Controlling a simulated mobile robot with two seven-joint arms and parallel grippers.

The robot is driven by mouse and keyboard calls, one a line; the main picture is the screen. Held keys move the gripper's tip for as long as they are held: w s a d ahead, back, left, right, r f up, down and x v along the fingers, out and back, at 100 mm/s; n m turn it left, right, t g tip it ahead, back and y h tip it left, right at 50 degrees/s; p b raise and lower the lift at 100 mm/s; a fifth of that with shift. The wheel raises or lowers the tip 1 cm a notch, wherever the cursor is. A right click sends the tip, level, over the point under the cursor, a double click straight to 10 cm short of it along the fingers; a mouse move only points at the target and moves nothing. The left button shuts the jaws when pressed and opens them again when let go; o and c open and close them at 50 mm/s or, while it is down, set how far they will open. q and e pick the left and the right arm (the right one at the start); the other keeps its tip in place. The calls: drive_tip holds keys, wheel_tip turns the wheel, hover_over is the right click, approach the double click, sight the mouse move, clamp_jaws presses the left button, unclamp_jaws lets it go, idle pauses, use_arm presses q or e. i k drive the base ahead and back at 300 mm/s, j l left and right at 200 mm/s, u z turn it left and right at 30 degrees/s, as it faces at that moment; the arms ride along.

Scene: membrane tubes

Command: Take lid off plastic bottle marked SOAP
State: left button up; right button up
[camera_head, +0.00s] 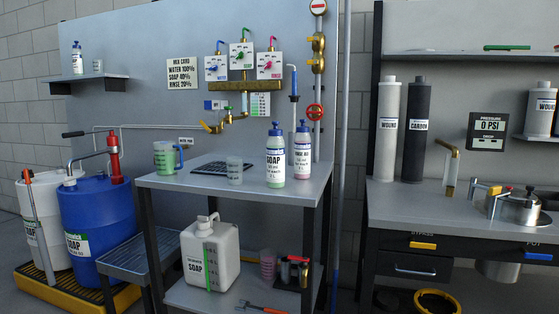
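Neither of my grippers shows in the head view.
The table top (200,181) also holds a green jug (165,159), a clear cup (234,171) and a dark mat (222,167). Its front right is clear. Brass taps (240,85) hang behind. A blue drum (97,222) stands left, a bench (420,203) right.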

sight(275, 132)
drive_tip(key=i+j+z, duration=0.6)
drive_tip(key=i, duration=0.2)
drive_tip(key=l, duration=0.1)
